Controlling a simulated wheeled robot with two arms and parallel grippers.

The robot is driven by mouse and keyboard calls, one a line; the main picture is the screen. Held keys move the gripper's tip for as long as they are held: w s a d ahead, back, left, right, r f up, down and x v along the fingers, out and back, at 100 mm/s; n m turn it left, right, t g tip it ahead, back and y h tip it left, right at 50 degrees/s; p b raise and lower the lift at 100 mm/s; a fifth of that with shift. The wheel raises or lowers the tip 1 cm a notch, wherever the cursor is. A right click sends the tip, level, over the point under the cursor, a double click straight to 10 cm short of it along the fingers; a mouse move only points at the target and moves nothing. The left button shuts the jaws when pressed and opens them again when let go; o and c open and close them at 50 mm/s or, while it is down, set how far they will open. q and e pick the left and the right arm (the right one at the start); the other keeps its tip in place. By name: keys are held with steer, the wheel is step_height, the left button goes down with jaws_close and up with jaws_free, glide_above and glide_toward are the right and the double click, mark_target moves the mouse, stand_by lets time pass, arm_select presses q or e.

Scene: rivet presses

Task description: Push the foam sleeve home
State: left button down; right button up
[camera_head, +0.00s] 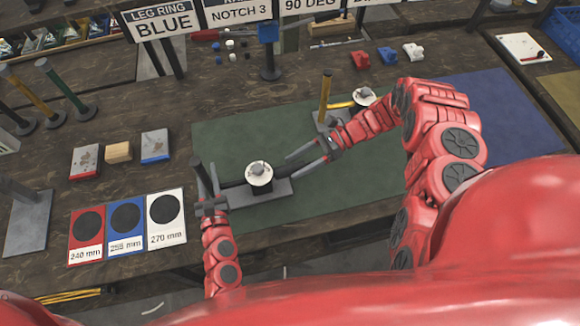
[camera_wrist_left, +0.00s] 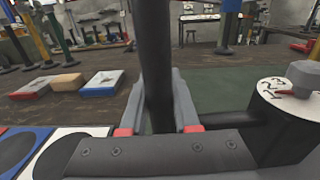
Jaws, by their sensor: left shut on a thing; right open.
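A press with a round white dial (camera_head: 259,175) stands on a grey base plate (camera_head: 262,191) on the green mat. It has a black arm reaching left to an upright black handle (camera_head: 200,174), which looks like the foam sleeve. My left gripper (camera_head: 209,197) is shut on this handle low down. In the left wrist view the black sleeve (camera_wrist_left: 157,60) stands upright between the fingers, and the dial (camera_wrist_left: 285,92) is at the right. The sleeve's lower end is hidden by the gripper. My right gripper (camera_head: 294,166) is open and empty, right of the dial.
A second press with a yellow handle (camera_head: 325,97) stands behind my right gripper. Red, blue and white size cards (camera_head: 126,216) lie at the left, with several blocks (camera_head: 118,152) behind them. The green mat (camera_head: 350,185) is clear at its front right.

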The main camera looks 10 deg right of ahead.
steer(key=v, duration=0.9)
stand_by(0.7)
arm_select(q)
steer(key=c, duration=0.6)
jaws_free()
steer(key=shift+o, duration=0.2)
steer(key=s, duration=1.2)
steer(key=shift+d, duration=0.15)
